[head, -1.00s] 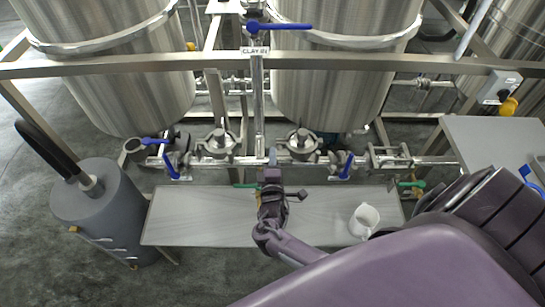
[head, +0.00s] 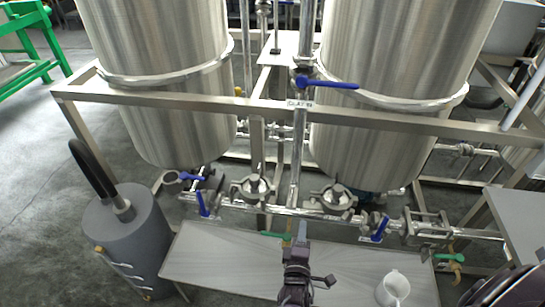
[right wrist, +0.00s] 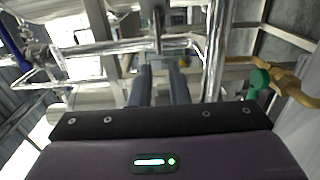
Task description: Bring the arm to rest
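My right arm comes up from the bottom of the head view. Its gripper (head: 301,236) points at the pipework, just above the steel bench (head: 215,262) and close to the horizontal pipe run. In the right wrist view its two dark fingers (right wrist: 163,82) stand apart, with a gap between them and nothing seen held. A green-handled valve (head: 274,235) is just left of the gripper in the head view. My left gripper is not in view.
Two steel tanks (head: 155,95) (head: 385,135) stand behind a frame beam (head: 180,104). Blue valve handles (head: 203,203) (head: 380,229) stick up along the pipe. A white jug (head: 393,289) stands on the bench, right of my arm. A grey cylinder (head: 130,240) stands at left.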

